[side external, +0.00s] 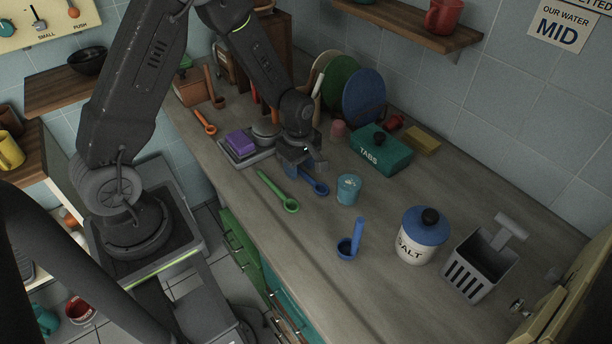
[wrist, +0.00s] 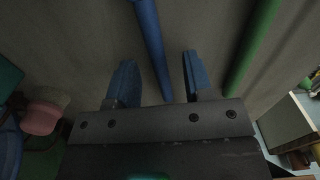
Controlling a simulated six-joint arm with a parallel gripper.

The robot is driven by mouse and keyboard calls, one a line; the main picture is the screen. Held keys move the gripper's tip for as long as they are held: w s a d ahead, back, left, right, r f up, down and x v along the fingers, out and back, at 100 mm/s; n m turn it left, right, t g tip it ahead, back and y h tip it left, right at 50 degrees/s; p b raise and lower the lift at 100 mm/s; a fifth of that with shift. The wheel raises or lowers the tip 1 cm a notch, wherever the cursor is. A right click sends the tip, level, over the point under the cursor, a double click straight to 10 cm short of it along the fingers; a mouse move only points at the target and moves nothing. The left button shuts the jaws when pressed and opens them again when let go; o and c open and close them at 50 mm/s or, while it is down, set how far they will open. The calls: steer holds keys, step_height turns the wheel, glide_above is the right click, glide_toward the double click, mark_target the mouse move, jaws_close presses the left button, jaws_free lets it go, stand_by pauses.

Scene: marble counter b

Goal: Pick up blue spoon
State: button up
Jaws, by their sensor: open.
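The blue spoon (side external: 319,187) lies on the counter with its bowl toward the lower right, its handle partly hidden by my gripper. My gripper (side external: 304,170) is over the handle, open and pointing down. In the wrist view the spoon's blue handle (wrist: 149,35) runs between the two blue fingertips of my gripper (wrist: 156,72). The handle's end shows between the fingers, nearer the right one. Whether the fingers reach down to the handle's height I cannot tell.
A green spoon (side external: 279,191) lies close on the left; its handle (wrist: 251,45) is right of the fingers in the wrist view. A light blue cup (side external: 348,190), a blue ladle (side external: 347,249), a teal box (side external: 380,152) and a grey tray with a purple sponge (side external: 240,143) stand around.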

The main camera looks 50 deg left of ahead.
steer(key=shift+f, duration=0.1)
jaws_close()
stand_by(0.4)
